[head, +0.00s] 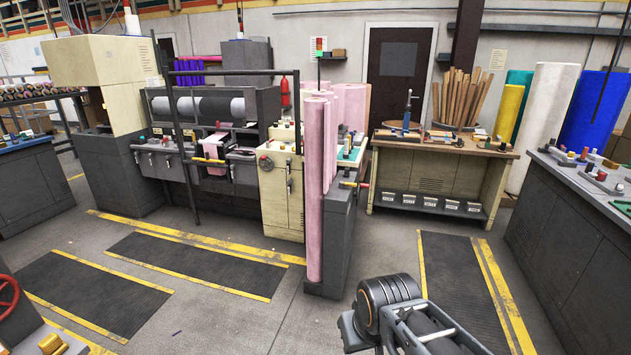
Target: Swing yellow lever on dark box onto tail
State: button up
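A yellow lever with a reddish end (208,160) sticks out roughly level at the front of the roller machine. It crosses in front of a pink strip (216,169), which looks like the felt tail hanging below the rollers; I cannot tell whether they touch. A dark box (243,165) is just right of the strip. A second yellow and red handle (353,184) shows on the dark cabinet (340,235) farther right. Only a dark part of my arm shows at the bottom, right of centre; my gripper is not in view.
Tall pink rolls (315,190) stand against the dark cabinet. A cream control cabinet (281,195) is between them and the lever. A black post (183,150) rises left of the lever. Dark floor mats (190,262) with yellow edges lie before the machine, where the floor is clear.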

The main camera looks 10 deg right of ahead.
aim_at(342, 183)
jog(key=u, duration=0.6)
jog(key=i, duration=2.2)
jog(key=z, duration=0.95)
jog(key=i, duration=0.85)
jog(key=z, duration=0.95)
jog(key=i, duration=0.6)
